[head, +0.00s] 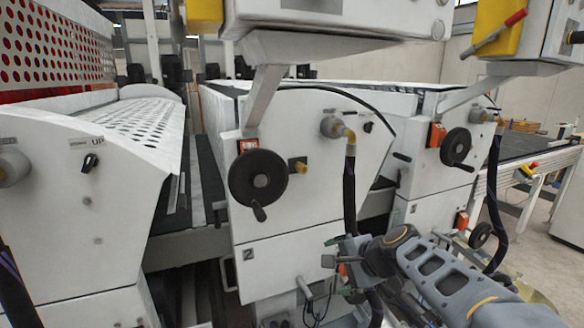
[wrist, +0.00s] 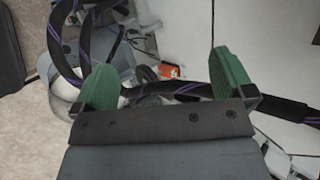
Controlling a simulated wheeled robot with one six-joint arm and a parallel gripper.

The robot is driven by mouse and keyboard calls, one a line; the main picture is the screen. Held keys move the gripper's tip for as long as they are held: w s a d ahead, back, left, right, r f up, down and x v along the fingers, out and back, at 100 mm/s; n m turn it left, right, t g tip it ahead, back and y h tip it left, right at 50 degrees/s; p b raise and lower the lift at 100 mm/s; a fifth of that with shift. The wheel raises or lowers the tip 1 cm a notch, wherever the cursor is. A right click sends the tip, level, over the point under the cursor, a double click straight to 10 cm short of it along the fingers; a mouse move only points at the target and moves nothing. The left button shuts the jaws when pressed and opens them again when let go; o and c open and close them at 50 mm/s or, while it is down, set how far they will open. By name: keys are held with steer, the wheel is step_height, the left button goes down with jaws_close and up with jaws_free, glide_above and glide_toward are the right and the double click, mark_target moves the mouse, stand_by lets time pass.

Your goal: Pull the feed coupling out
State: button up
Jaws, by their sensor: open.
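A feed coupling (head: 331,127) with a brass elbow (head: 350,138) sits at the upper right of the machine panel marked 2. A black hose (head: 349,195) hangs from the elbow, and its lower part is hidden behind my gripper. My gripper (head: 340,257) is low in front of this panel, well below the coupling and beside the hose. In the wrist view my gripper (wrist: 165,82) is open, with its green fingers wide apart. A black hose with purple stripes (wrist: 285,108) runs across beyond the fingers; I cannot tell whether it lies between them. No coupling shows clearly there.
A black handwheel (head: 258,177) and a brass knob (head: 298,165) stick out from the same panel. A similar coupling (head: 483,116) with its own hose (head: 494,190) is on the unit to the right. A control box on a bracket (head: 262,95) overhangs the panel.

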steer(key=w+d+r+m+t+y+p, duration=0.1)
steer(key=w+r+m+t+p, duration=0.15)
steer(key=w+r+m, duration=0.35)
steer(key=w+d+r+m+t+y+p, duration=0.1)
steer(key=w+r+m+t+p, duration=0.2)
steer(key=r, duration=0.6)
steer(key=m+t+h+p, duration=0.1)
steer(key=m+t+p, duration=0.3)
steer(key=m, duration=0.5)
glide_toward(349, 131)
steer(key=w, duration=0.1)
steer(key=w+a+f, duration=0.1)
steer(key=w, duration=0.1)
steer(key=shift+w+a+f, duration=0.1)
steer(key=shift+a+f, duration=0.05)
steer(key=shift+f, duration=0.15)
steer(key=shift+w+d+r+m+h+p, duration=0.3)
steer(key=shift+m+h, duration=0.1)
steer(key=shift+m, duration=0.1)
steer(key=shift+w, duration=0.1)
steer(key=p+x, duration=0.2)
steer(key=x, duration=0.6)
steer(key=shift+r+p, duration=0.1)
steer(key=shift+p, duration=0.2)
steer(key=shift+w+a, duration=0.1)
steer(key=shift+r, duration=0.1)
steer(key=shift+a+r, duration=0.15)
steer(key=shift+r, duration=0.15)
